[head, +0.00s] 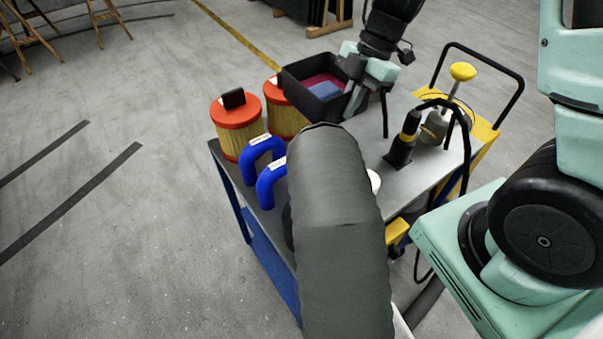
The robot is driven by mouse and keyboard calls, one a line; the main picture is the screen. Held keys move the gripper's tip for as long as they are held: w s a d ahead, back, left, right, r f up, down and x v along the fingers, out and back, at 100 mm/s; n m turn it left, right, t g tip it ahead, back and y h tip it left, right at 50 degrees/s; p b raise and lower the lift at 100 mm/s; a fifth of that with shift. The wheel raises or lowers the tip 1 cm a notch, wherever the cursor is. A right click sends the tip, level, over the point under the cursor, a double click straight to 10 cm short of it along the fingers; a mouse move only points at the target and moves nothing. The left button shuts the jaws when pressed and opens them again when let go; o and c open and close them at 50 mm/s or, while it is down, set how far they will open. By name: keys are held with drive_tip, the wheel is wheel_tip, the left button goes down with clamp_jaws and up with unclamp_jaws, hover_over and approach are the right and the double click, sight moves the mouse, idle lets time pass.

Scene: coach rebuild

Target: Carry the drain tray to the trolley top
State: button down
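A black open-topped tray (293,91), which looks like the drain tray, is at the far side of the trolley top (395,183). A dark red and a blue piece lie inside it. I cannot tell whether its base rests on the top or hangs just above. My gripper (366,108) points down at the tray's right end. One grey finger overlaps that end wall, and a thin dark part hangs to its right. Whether the fingers are closed on the wall is not clear. My dark grey arm hides the near middle of the trolley.
Two orange-capped filters (238,140) and two blue hoses (270,187) stand on the trolley's left side. A black tool (402,150) and a yellow-knobbed can (434,128) stand to the right. Bare top shows between the tray and black tool. A black push handle (503,68) rises at the right.

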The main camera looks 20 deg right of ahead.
wheel_tip(320, 180, down, 18)
drive_tip(key=b, duration=0.4)
drive_tip(key=shift+f, duration=0.15)
drive_tip(key=c, duration=1.6)
unclamp_jaws()
drive_tip(key=shift+f, duration=0.15)
drive_tip(key=shift+c, duration=0.2)
